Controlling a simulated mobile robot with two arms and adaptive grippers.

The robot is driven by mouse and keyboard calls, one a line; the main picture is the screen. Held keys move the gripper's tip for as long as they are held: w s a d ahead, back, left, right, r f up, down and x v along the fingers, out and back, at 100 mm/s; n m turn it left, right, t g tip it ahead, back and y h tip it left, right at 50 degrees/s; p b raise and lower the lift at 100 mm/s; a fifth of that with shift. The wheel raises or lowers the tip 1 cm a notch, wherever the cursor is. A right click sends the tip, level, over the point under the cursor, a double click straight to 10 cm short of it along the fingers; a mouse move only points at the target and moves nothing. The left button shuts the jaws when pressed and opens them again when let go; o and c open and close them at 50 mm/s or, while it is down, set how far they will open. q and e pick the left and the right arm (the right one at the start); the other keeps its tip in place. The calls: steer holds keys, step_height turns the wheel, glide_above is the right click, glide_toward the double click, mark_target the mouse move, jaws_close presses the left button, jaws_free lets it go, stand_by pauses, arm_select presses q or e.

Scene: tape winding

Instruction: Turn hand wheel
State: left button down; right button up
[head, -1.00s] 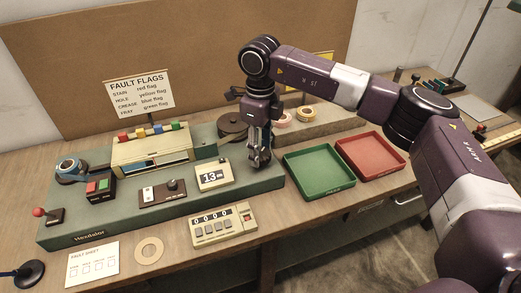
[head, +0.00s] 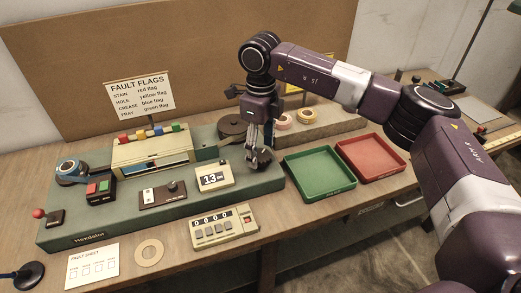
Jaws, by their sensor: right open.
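The green winding machine (head: 215,193) stands on the bench with a dark round reel (head: 232,124) near its back right. My right gripper (head: 258,161) points down at the machine's right end. It is open, and its fingers are at a dark shape that may be the hand wheel. The gripper covers that spot, so I cannot make out the wheel clearly or tell whether the fingers touch it. My left gripper is not in view.
A green tray (head: 321,195) and a red tray (head: 382,177) lie right of the gripper. A counter box (head: 223,226) sits in front of the machine. Two tape rolls stand behind the gripper.

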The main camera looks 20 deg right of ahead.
mark_target(261, 155)
step_height(261, 155, up, 11)
stand_by(0.3)
stand_by(1.0)
step_height(261, 155, down, 4)
steer(key=p, duration=0.6)
steer(key=shift+r, duration=0.25)
step_height(261, 155, down, 8)
steer(key=shift+f+p, duration=0.25)
steer(key=shift+p, duration=1)
steer(key=c, duration=1.2)
